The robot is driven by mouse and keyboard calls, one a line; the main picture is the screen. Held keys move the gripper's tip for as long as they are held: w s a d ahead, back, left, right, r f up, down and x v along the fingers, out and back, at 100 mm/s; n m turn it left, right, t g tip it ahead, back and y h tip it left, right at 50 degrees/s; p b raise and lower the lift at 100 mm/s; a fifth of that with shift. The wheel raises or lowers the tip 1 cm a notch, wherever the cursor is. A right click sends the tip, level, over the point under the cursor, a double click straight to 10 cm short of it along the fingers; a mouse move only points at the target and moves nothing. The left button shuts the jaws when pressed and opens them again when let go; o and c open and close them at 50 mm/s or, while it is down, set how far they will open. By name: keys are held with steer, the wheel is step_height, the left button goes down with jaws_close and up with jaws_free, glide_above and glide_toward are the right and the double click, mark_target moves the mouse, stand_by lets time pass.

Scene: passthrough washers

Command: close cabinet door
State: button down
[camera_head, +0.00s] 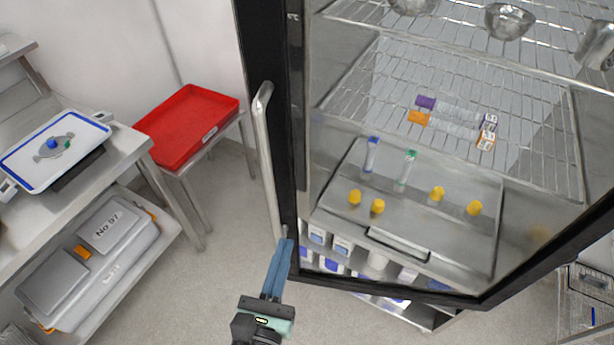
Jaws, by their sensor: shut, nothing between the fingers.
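The cabinet door has a black frame (262,60) with clear glass and stands at the centre and right of the head view. A long vertical metal handle (268,160) is mounted along its left side. Wire shelves and their contents show through the glass. How far the door stands open is hard to tell from this angle. My gripper (284,243) points up from the bottom of the picture, with its blue fingers together and empty. Its fingertips are at the lower end of the handle, by the frame's lower left corner. Whether they touch is not clear.
A red tray (190,125) sits on a stand at the left. A metal bench (120,155) at far left holds a white tray (20,165), with a grey case (108,235) on its lower shelf. The floor (215,270) between bench and cabinet is clear.

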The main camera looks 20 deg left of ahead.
mark_target(301, 182)
steer(key=w+p, duration=0.1)
steer(key=w, duration=0.3)
steer(key=w+a+p, duration=0.1)
steer(key=w, duration=0.4)
steer(key=w+a+p, duration=0.1)
steer(key=w, duration=0.3)
steer(key=shift+w+a+r, duration=0.15)
steer(key=shift+a, duration=0.1)
